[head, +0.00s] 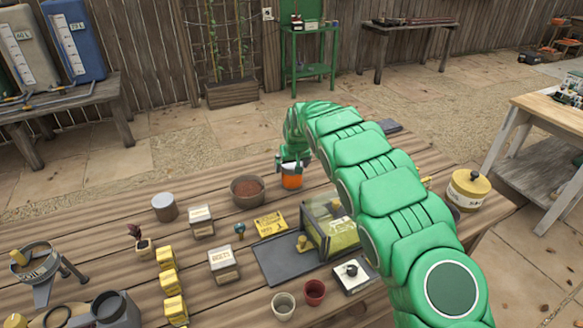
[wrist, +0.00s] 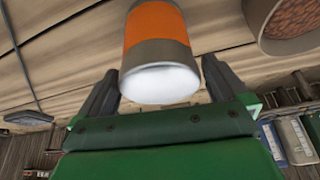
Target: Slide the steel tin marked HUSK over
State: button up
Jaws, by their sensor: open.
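A steel tin with an orange band (head: 292,181) stands on the wooden table, just below my gripper (head: 291,162). In the wrist view the same tin (wrist: 157,40) shows its grey body, orange band and pale end. My gripper (wrist: 160,68) is open, with one dark finger on each side of the tin's near end. I see a gap beside the fingers; I cannot tell if either touches. A plain grey tin (head: 165,207) stands farther left. No HUSK lettering is readable on either tin.
A bowl of brown soil (head: 247,191) stands close left of the banded tin. A clear box (head: 331,227) on a dark tray (head: 283,260) stands in front, partly behind my arm. Labelled boxes (head: 201,222) and yellow blocks (head: 168,280) fill the left front. Bare planks lie behind the tins.

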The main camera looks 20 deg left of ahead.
jog(key=shift+v, duration=3)
jog(key=shift+s, duration=0.1)
jog(key=s+d+r+m+h, duration=0.1)
jog(key=s+d+r+m, duration=0.1)
jog(key=d+r, duration=0.7)
jog(key=s+d+r+m+h, duration=0.1)
jog(key=s+d+r+h, duration=0.3)
jog(key=d, duration=0.9)
jog(key=s+d+r+m+y, duration=0.1)
jog(key=s+d+r, duration=0.4)
jog(key=s+d, duration=0.15)
jog(key=s+d+r+m, duration=0.2)
jog(key=s+d+r, duration=0.2)
jog(key=s+d, duration=0.3)
jog(key=s+d+r+g, duration=0.1)
jog(key=s+d, duration=0.3)
jog(key=s, duration=0.4)
jog(key=s+d, duration=0.5)
jog(key=s, duration=0.2)
jog(key=s+f+g, duration=0.2)
jog(key=s+f, duration=0.2)
jog(key=s, duration=0.6)
jog(key=s+a+f+m+g+y, duration=0.1)
jog(key=s+f, duration=0.3)
jog(key=s, duration=0.7)
jog(key=shift+a+f+g, duration=0.2)
jog(key=shift+f+g, duration=0.2)
jog(key=shift+g, duration=0.3)
jog(key=shift+s, duration=0.15)
